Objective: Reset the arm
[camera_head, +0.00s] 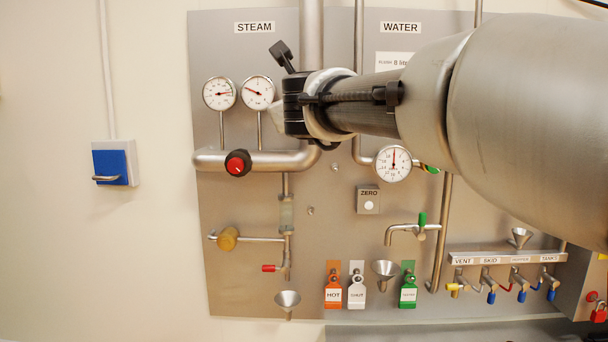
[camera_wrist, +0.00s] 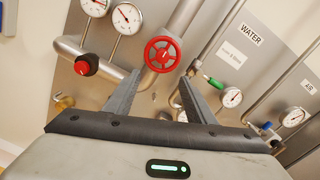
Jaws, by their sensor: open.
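My arm reaches in from the right in the head view, with my gripper (camera_head: 290,90) in front of the steam pipe on the panel. In the wrist view my gripper (camera_wrist: 160,77) is open, its two dark fingers apart with nothing between them. A red handwheel (camera_wrist: 163,54) on the steam pipe shows just beyond the fingertips, and I cannot tell how far off it is. The handwheel is hidden behind my arm in the head view.
The metal panel (camera_head: 240,210) carries gauges (camera_head: 219,93), a red-capped knob (camera_head: 238,163), a water tap (camera_head: 412,230) and funnels (camera_head: 288,301). Orange, white and green tags (camera_head: 333,289) hang low. A row of small valves (camera_head: 505,275) is at right. The left wall is mostly bare.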

